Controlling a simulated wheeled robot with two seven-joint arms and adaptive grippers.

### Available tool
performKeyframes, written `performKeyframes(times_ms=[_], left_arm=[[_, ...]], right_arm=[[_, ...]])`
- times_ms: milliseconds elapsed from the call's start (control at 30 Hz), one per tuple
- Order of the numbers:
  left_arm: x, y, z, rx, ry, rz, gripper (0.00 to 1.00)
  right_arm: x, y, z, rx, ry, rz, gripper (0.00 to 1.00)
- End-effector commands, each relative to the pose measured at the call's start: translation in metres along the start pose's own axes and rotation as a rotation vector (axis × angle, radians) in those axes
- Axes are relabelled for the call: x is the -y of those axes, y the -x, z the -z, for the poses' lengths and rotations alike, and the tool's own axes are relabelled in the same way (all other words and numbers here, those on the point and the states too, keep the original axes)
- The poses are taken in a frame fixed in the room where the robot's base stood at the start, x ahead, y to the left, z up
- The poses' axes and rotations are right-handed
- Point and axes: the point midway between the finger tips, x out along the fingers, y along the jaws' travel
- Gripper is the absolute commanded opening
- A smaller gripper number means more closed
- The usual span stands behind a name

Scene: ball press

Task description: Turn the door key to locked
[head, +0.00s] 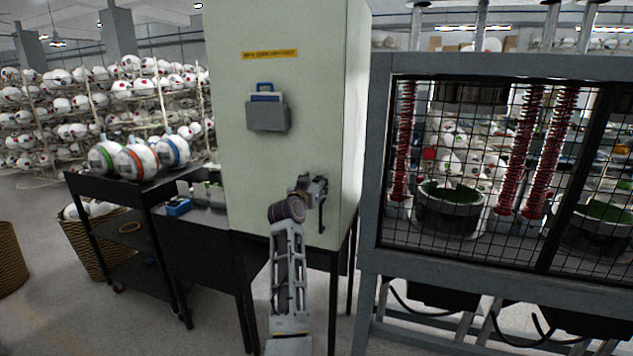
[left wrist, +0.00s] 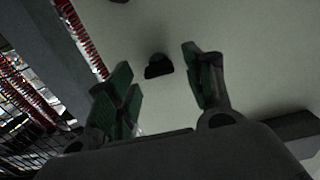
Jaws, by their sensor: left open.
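A pale green cabinet (head: 285,115) stands in the middle of the head view, its front face towards me. My left gripper (head: 317,187) is at the right part of that face, at the end of my raised left arm. In the left wrist view its two green-padded fingers are open and apart. A small dark piece (left wrist: 158,67), probably the door key, sticks out of the pale surface and shows between the fingers, not visibly touching either. Which way it is turned is too dark to tell. In the head view my gripper hides it. My right gripper is out of view.
A grey holder (head: 268,115) with a blue-topped board hangs on the cabinet face. A caged press (head: 480,165) stands close on the right. A black cart (head: 125,190) with several balls is on the left. A dark vertical bar (head: 322,215) shows just below my gripper.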

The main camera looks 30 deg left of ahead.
Motion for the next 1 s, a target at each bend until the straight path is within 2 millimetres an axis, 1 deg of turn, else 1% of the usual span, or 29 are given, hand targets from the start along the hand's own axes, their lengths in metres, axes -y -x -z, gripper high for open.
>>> performKeyframes(times_ms=[100,233,567,600,767,933,1000], left_arm=[[0.001,-0.007,0.000,0.000,0.000,0.001,0.52],[0.000,-0.011,0.000,0.000,0.000,0.001,0.52],[0.000,-0.013,0.000,0.000,0.000,0.000,0.52],[0.000,-0.013,0.000,0.000,0.000,0.000,0.51],[0.000,-0.013,0.000,0.000,0.000,0.000,0.30],[0.000,-0.012,0.000,0.000,0.000,0.000,0.08],[0.000,-0.012,0.000,0.000,0.000,0.000,0.06]], right_arm=[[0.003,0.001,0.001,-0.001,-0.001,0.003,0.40],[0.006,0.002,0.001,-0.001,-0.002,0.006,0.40],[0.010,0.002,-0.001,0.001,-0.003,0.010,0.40],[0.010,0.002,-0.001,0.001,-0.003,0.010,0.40],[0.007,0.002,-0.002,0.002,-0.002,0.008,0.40],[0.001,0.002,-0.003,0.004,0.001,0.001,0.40],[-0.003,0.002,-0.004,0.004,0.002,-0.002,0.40]])
